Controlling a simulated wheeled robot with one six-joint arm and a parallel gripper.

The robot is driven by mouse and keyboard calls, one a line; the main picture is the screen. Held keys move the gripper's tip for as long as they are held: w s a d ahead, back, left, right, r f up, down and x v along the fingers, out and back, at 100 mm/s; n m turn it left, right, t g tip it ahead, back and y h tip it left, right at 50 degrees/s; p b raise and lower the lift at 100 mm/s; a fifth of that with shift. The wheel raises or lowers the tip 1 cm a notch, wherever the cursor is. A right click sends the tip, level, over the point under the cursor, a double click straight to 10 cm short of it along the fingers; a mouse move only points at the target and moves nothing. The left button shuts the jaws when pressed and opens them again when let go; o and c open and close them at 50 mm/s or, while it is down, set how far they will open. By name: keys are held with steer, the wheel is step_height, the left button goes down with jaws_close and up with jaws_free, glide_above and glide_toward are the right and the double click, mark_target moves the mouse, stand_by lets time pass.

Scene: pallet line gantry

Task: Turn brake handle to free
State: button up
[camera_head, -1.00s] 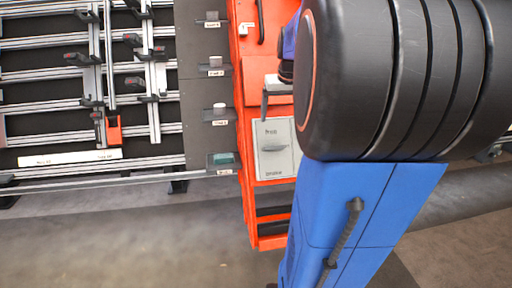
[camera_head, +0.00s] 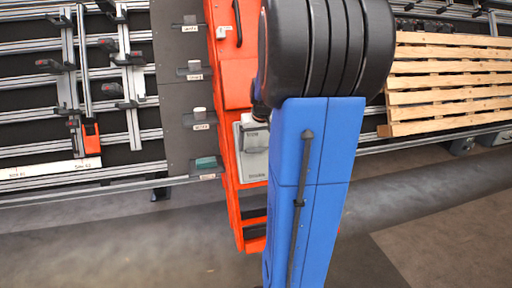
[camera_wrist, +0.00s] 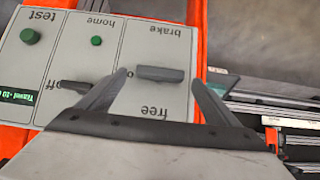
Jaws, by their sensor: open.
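The brake handle (camera_wrist: 160,73) is a short grey bar on a pale panel (camera_wrist: 140,43). In the wrist view it lies crosswise between the upside-down labels "brake" above and "free" below. My gripper (camera_wrist: 159,78) is open, with one finger on each side of the handle, near its ends. Gaps show between the fingers and the handle; whether the tips reach its depth I cannot tell. In the head view the panel (camera_head: 254,163) is partly hidden by my arm, and the handle cannot be made out.
Left of the handle in the wrist view are a dark switch (camera_wrist: 73,87) by "off", green buttons (camera_wrist: 96,40) and a small display (camera_wrist: 18,97). The panel sits on an orange frame (camera_head: 228,88). A wooden pallet (camera_head: 450,85) stands right; open floor (camera_head: 110,245) lies in front.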

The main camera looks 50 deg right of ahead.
mark_target(255, 150)
steer(key=shift+x, duration=1.15)
steer(key=c, duration=1.1)
steer(key=shift+o, duration=0.2)
steer(key=shift+s, duration=0.1)
